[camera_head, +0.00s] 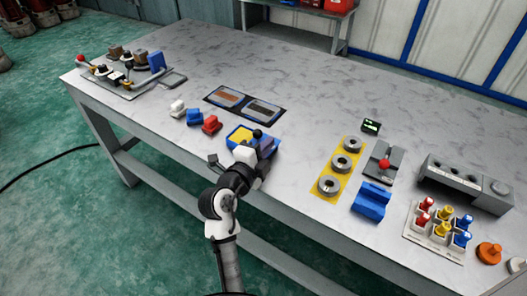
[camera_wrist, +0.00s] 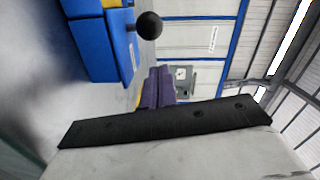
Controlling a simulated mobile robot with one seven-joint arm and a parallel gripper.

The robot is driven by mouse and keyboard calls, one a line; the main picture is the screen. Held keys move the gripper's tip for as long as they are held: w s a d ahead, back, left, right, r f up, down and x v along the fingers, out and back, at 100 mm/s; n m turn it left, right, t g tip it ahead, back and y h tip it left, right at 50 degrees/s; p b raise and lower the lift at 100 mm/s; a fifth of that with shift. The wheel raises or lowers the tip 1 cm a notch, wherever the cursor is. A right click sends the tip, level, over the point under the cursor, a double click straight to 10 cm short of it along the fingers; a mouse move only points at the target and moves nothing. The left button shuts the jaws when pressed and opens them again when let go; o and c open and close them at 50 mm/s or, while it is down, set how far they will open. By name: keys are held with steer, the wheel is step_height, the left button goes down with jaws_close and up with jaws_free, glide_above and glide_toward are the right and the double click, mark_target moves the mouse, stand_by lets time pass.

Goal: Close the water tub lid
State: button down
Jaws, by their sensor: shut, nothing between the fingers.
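The blue water tub (camera_head: 233,130) stands near the front edge of the table, with a yellow patch on its upper side. In the wrist view a blue body (camera_wrist: 92,40) fills the upper left, and a black ball knob (camera_wrist: 149,25) sticks out beside it. My gripper (camera_head: 250,153) is shut and empty, close against the near side of the tub, and covers part of it. The fingertips are not clear, and I cannot tell whether they touch the tub. The lid's angle is hard to make out.
A dark panel (camera_head: 245,103) lies behind. A yellow strip with metal rings (camera_head: 326,186) and a blue block (camera_head: 371,201) are to the right. The tabletop's back middle is clear.

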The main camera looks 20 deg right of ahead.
mark_target(236, 143)
steer(key=shift+w+a+f, duration=0.15)
steer(key=shift+w+a, duration=0.15)
steer(key=shift+w, duration=0.2)
steer(key=shift+w+a+f, duration=0.1)
steer(key=shift+w+a, duration=0.15)
steer(key=shift+w, duration=0.25)
steer(key=shift+w+a, duration=0.1)
steer(key=w+a+b, duration=0.3)
steer(key=w+b, duration=0.2)
steer(key=shift+a+f, duration=0.2)
steer(key=shift+a, duration=0.2)
steer(key=shift+w+a+r+b, duration=0.15)
steer(key=shift+w+a+b, duration=0.25)
steer(key=shift+w+b, duration=0.05)
steer(key=shift+r, duration=0.15)
steer(key=shift+w+a, duration=0.1)
